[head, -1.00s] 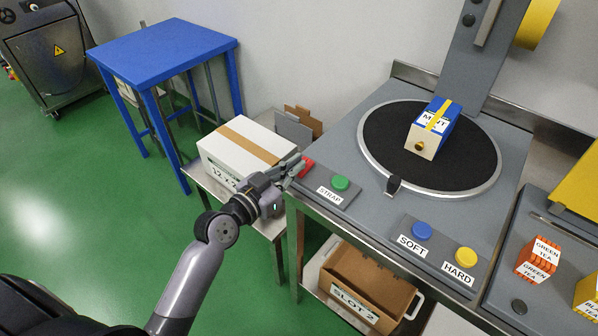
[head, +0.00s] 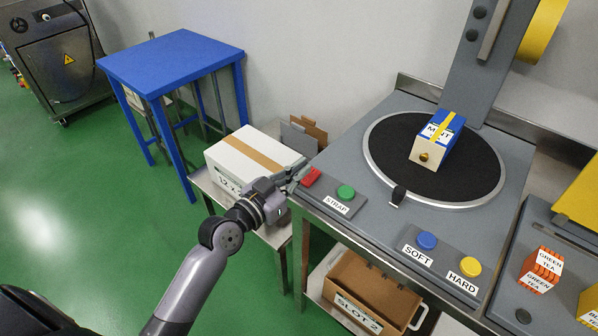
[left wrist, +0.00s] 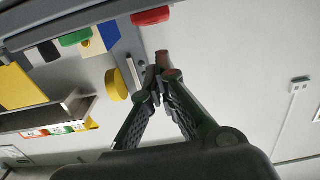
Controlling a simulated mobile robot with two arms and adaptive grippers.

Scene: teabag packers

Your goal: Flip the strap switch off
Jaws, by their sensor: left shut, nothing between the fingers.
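The strap panel, marked by its STRAP label (head: 337,205), sits on the left front corner of the grey machine table. It carries a red switch (head: 311,176) and a green round button (head: 346,192). The red switch (left wrist: 151,16) and green button (left wrist: 75,38) also show at the top of the left wrist view. My left gripper (head: 298,170) is shut and empty, just left of the red switch; I cannot tell whether it touches it. Its closed fingertips (left wrist: 161,70) are apart from the red switch in the left wrist picture. My right gripper is out of view.
A white taped carton (head: 250,163) stands under and behind my left gripper. A black turntable (head: 435,150) holds a mint box (head: 437,142). Blue (head: 427,241) and yellow (head: 470,266) buttons sit to the right. A cardboard box (head: 370,292) is below.

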